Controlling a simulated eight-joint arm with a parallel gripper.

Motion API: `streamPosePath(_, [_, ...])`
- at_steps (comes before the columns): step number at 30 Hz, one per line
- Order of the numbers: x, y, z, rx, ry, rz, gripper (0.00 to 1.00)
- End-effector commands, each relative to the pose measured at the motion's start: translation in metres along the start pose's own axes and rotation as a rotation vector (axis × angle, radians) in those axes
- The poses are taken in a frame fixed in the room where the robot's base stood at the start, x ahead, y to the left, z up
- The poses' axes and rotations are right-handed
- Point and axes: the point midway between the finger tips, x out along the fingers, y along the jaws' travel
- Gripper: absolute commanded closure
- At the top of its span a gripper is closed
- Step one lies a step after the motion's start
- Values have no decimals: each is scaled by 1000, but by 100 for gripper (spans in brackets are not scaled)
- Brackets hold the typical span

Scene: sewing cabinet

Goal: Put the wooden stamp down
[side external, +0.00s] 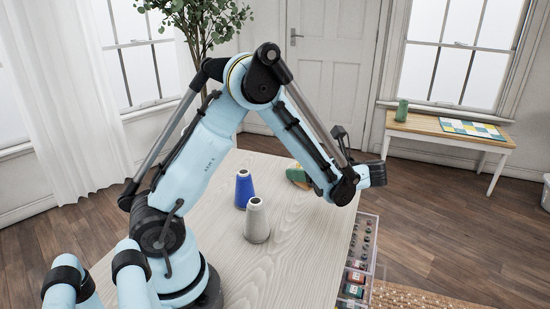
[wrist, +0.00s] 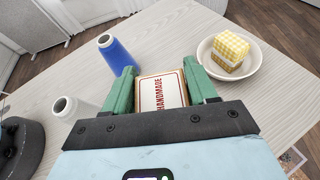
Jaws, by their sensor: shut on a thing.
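The wooden stamp (wrist: 158,92) shows in the wrist view as a block with a wooden edge and a cream label reading "HANDMADE" in red. My gripper (wrist: 164,83) is shut on it, with one green finger along each side. In the side view my gripper (side external: 298,175) is partly behind my forearm over the far part of the table, and the stamp is mostly hidden there. I cannot tell whether the stamp's underside touches the table.
On the pale wood table (side external: 220,240) stand a blue thread cone (side external: 244,188) and a grey cone (side external: 257,221), left of the stamp in the wrist view. A white bowl (wrist: 205,58) holding a yellow checked block (wrist: 229,52) sits right. A clear organiser (side external: 361,255) stands beside the table.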

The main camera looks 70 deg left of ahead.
Motion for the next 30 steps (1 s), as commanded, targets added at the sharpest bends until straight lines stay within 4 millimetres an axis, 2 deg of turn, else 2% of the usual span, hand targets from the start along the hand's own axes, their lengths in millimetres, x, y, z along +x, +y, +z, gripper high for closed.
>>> streamPosePath(7, [9,7,-12,-24,3,63,79])
streamPosePath(21, [25,4,-54,-22,3,59,79])
streamPosePath(30, [32,4,-69,-22,3,59,79])
